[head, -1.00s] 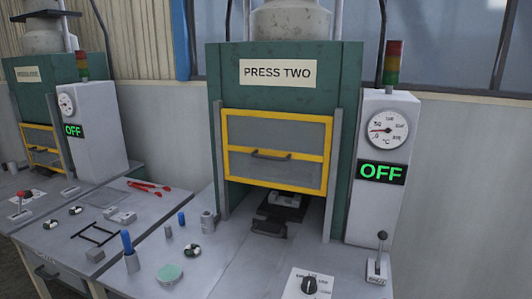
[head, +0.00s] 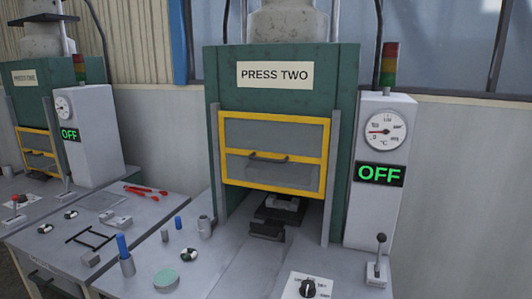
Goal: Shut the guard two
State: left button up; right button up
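The guard two (head: 274,151) is a yellow-framed panel with grey panes and a dark handle (head: 268,157) across its middle. It sits on the front of the green press two (head: 283,74), under the PRESS TWO label. It is raised: a gap shows below its lower edge, with a dark lower block (head: 268,232) and a grey piece (head: 283,203) visible inside. Grey rails (head: 330,178) stand on both sides of it. Neither of my grippers is in view.
A grey cabinet (head: 380,175) with a dial and a green OFF sign stands right of the press. A lever (head: 380,243) and a rotary knob (head: 307,288) are on the table in front. Small cylinders, a green disc (head: 166,279) and red-handled pliers (head: 145,189) lie to the left.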

aim_at(255, 155)
jog(key=j+u, duration=0.15)
jog(key=j, duration=0.4)
jog(key=i+j+u, duration=0.1)
jog(key=j, duration=0.45)
jog(key=i+j+u, duration=0.15)
jog(key=j, duration=0.35)
